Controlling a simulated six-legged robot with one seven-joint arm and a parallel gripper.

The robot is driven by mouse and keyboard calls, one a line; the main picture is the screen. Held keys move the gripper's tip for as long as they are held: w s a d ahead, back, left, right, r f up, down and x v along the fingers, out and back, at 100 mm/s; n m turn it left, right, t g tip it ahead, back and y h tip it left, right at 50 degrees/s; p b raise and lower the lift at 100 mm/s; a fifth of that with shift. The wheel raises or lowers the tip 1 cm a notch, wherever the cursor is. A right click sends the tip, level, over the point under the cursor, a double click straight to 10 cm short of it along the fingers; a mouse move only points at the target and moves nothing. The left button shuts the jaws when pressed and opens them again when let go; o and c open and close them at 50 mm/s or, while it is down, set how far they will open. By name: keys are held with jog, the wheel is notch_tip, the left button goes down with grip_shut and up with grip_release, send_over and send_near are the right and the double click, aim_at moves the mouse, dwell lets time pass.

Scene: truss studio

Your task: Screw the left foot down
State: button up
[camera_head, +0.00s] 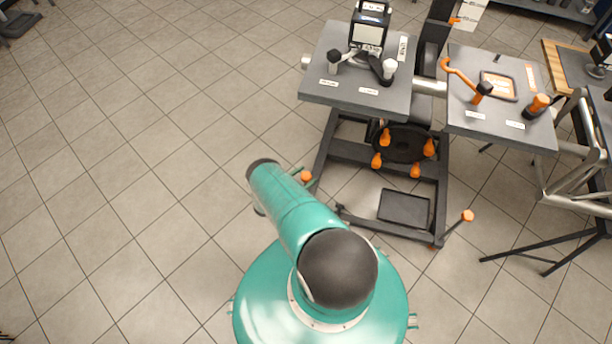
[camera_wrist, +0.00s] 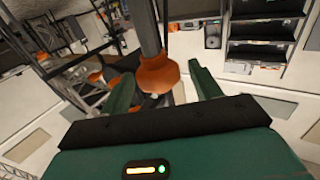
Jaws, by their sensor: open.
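The left foot has an orange knob (camera_head: 304,176) at the lower left of the dark stand (camera_head: 322,160), beside the end of my arm. In the wrist view an orange knob (camera_wrist: 158,76) sits on a dark post, between or just beyond the two green fingers of my gripper (camera_wrist: 162,84). The fingers are apart, with a gap on each side of the knob. I cannot tell whether the knob is fully between the fingertips. In the head view my gripper is mostly hidden behind my arm.
Another orange foot knob (camera_head: 467,215) is at the stand's lower right. Several orange knobs surround a black disc (camera_head: 402,143) under the grey table (camera_head: 323,88). A second grey table (camera_head: 548,133) holds orange-handled tools. The tiled floor (camera_head: 120,130) at left is clear.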

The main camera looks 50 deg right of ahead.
jog(key=w+a, duration=0.1)
jog(key=a, duration=1.1)
jog(key=shift+w+a, duration=0.3)
jog(key=shift+a, duration=0.1)
